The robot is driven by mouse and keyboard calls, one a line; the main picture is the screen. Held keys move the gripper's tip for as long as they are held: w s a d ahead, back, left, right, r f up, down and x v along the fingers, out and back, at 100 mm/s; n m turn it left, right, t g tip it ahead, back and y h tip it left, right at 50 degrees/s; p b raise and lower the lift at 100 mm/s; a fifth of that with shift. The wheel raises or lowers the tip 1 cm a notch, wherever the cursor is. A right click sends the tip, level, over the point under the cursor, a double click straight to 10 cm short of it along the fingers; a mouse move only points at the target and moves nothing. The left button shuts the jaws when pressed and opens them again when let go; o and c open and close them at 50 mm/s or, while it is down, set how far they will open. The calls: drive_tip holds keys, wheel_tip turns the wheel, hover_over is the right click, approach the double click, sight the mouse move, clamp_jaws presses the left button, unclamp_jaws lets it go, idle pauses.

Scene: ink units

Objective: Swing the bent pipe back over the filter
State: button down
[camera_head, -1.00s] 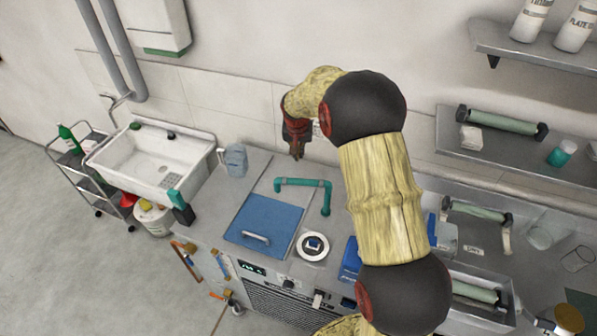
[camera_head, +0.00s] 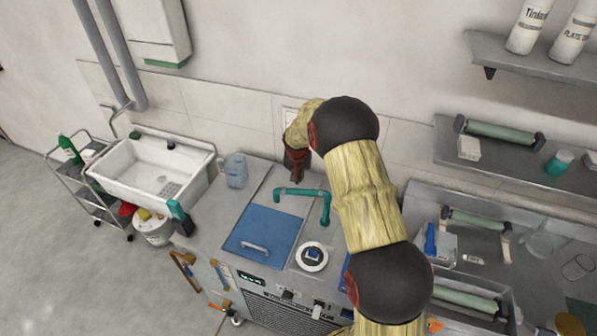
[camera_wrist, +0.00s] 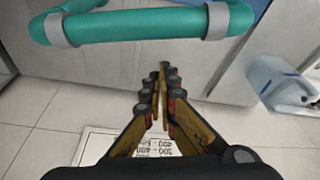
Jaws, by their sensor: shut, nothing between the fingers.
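The bent pipe (camera_head: 302,191) is teal with grey collars. It rises from the steel counter and its horizontal arm reaches left, over the back edge of the blue lid (camera_head: 264,232). It also shows large across the top of the wrist view (camera_wrist: 140,24). A round white dish with a dark and blue middle, perhaps the filter (camera_head: 312,257), sits on the counter right of the lid, in front of the pipe's base. My gripper (camera_head: 297,181) is shut and empty, behind the pipe near the wall. Its closed fingers show in the wrist view (camera_wrist: 164,70), apart from the pipe.
A clear jug (camera_head: 236,170) stands on the counter left of the pipe. A white sink (camera_head: 152,170) is further left. Shelves with rollers (camera_head: 500,132) and a steel tray (camera_head: 468,300) are on the right. The counter between jug and pipe is clear.

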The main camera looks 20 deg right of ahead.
sight(296, 190)
drive_tip(key=shift+s+a+r, duration=0.3)
drive_tip(key=shift+s+a, duration=0.15)
drive_tip(key=shift+s, duration=0.3)
drive_tip(key=shift+s+a+r, duration=0.3)
drive_tip(key=shift+s+a, duration=0.15)
drive_tip(key=shift+s, duration=0.25)
drive_tip(key=shift+s, duration=0.1)
drive_tip(key=shift+s+a+p, duration=0.1)
drive_tip(key=shift+p, duration=0.2)
drive_tip(key=shift+s+a+n+y, duration=0.25)
drive_tip(key=shift+s+a+n, duration=0.2)
drive_tip(key=shift+s+n, duration=0.25)
drive_tip(key=shift+s+a+n+y, duration=0.25)
drive_tip(key=shift+s+a+n, duration=0.25)
drive_tip(key=shift+n, duration=0.3)
drive_tip(key=s+n+y+b, duration=0.3)
drive_tip(key=s+n+b, duration=0.8)
drive_tip(key=b, duration=0.4)
drive_tip(key=shift+s, duration=0.65)
drive_tip(key=shift+d, duration=0.1)
drive_tip(key=shift+f, duration=0.1)
